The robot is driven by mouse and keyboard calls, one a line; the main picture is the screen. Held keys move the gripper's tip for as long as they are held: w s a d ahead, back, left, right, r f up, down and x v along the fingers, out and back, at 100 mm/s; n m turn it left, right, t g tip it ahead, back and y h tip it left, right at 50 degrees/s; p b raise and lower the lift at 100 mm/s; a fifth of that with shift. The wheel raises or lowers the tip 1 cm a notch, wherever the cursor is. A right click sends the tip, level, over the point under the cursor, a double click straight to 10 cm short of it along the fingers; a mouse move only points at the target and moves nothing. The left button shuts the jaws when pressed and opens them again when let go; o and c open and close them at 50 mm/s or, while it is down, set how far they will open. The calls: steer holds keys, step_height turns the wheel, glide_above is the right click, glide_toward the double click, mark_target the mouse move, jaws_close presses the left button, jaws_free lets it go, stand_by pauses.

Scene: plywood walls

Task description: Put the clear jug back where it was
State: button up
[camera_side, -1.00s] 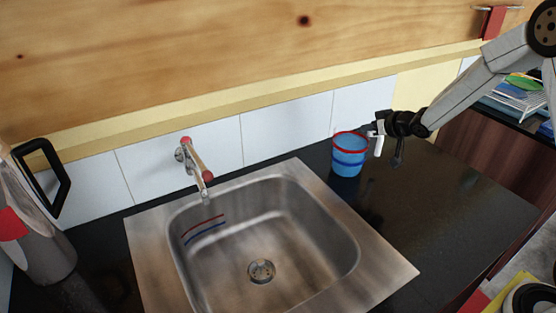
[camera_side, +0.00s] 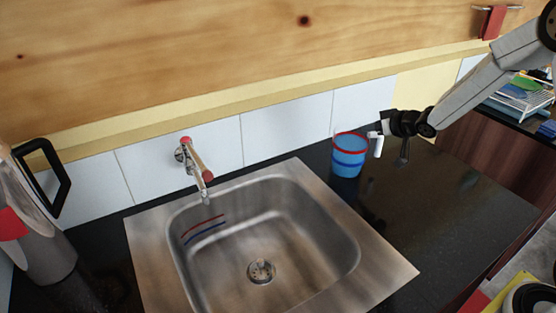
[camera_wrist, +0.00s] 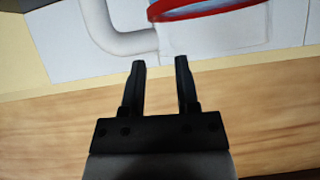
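The clear jug (camera_side: 349,160) stands upright on the dark counter to the right of the sink, against the tiled wall side. It holds blue liquid and has red and blue bands and a white handle (camera_side: 378,146) on its right. My gripper (camera_side: 381,127) is at the handle's upper right. In the wrist view my gripper (camera_wrist: 159,64) has its two fingers apart with nothing between them. The white handle and the jug's red rim (camera_wrist: 205,12) lie just beyond the fingertips there.
The steel sink (camera_side: 392,269) fills the middle, with a tap (camera_side: 196,162) behind it. A grey kettle-like vessel (camera_side: 38,235) with a black handle stands at the left. The dark counter right of the jug is clear.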

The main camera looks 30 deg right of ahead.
steer(key=v, duration=1)
steer(key=shift+s, duration=0.15)
steer(key=shift+a, duration=0.1)
stand_by(0.5)
steer(key=s+a+f+g, duration=0.3)
steer(key=s+a+g, duration=0.1)
steer(key=s+a, duration=0.3)
steer(key=s+a+f+g, duration=0.4)
steer(key=s+a, duration=0.3)
steer(key=s, duration=0.2)
steer(key=shift+s+f+g, duration=0.15)
steer(key=shift+s+g, duration=0.1)
steer(key=shift+g, duration=0.35)
